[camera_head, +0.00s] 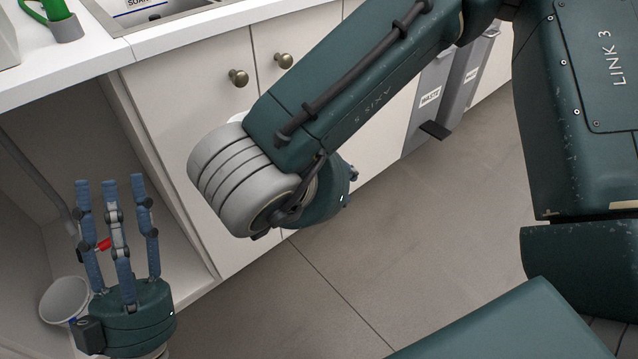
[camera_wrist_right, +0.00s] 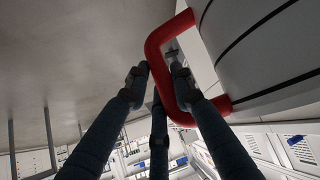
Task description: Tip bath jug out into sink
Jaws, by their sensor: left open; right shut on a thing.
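The bath jug (camera_wrist_right: 262,50) shows in the right wrist view as a large pale grey-white body with dark lines and a red handle (camera_wrist_right: 157,62). My right gripper (camera_wrist_right: 160,78) is shut on this handle, its dark fingers around it. In the head view my right arm hides the right gripper and most of what it holds; a small white curved edge shows behind the wrist. The jug's tilt cannot be told. The sink (camera_head: 122,25) is cut off at the top of the head view. My left gripper (camera_head: 112,200) is open, fingers up, low at the left.
A white bucket-like vessel (camera_head: 62,302) and a small red part (camera_head: 104,245) show behind my left gripper at the open cupboard. White cupboard doors (camera_head: 195,130) with knobs stand under the worktop (camera_head: 60,75). Grey bins (camera_head: 430,100) stand further right.

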